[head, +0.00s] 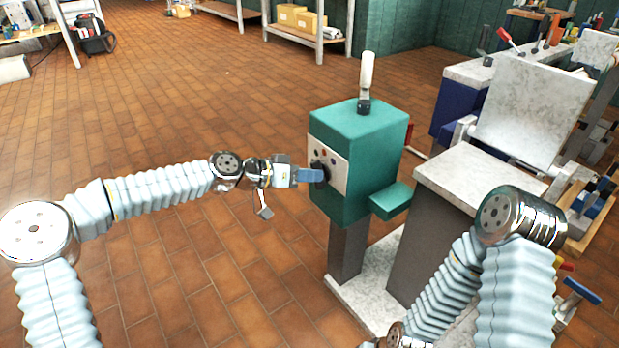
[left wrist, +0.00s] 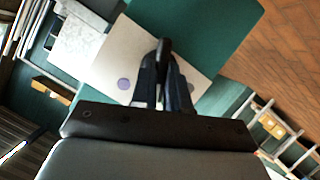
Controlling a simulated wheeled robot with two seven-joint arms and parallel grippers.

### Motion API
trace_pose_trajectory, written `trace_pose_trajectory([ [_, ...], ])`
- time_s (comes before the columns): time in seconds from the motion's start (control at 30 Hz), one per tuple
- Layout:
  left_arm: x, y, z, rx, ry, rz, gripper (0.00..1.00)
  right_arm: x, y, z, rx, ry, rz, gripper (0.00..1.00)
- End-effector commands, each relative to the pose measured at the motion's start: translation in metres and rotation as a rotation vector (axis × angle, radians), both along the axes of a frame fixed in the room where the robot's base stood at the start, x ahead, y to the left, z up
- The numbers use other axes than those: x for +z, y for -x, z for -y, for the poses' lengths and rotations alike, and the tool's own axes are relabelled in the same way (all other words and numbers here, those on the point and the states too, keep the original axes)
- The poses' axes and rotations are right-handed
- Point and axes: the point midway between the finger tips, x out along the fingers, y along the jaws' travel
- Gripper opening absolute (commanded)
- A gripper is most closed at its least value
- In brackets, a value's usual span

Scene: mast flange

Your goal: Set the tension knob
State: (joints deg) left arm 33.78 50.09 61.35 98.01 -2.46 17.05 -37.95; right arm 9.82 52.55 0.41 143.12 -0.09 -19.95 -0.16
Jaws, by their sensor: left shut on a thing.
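The tension knob (head: 322,170) is a dark knob on the pale panel (head: 338,182) of a green box-shaped machine (head: 362,130). My left gripper (head: 312,175) reaches it from the left and is shut on it. In the left wrist view the fingers (left wrist: 163,92) come together on the dark knob (left wrist: 164,50) in front of the pale panel (left wrist: 125,50). The fingers hide much of the knob, so I cannot read its setting. My right arm comes in at the lower right of the head view; its gripper is not clearly visible.
A white lamp-like post (head: 366,80) stands on the machine's top. A green ledge (head: 391,200) sticks out at its lower right. A grey cabinet with a pale top (head: 470,172) stands close on the right. The tiled floor (head: 200,110) at left is clear.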

Motion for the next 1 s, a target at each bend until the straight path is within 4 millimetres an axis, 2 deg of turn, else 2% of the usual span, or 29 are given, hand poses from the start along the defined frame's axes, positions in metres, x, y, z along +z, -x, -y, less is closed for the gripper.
trace_pose_trajectory([
  [1.0,-0.008,-0.005,-0.003,0.002,0.545,-0.749,0.00,-0.026,0.001,-0.002,0.003,-0.006,-0.003,0.00],
])
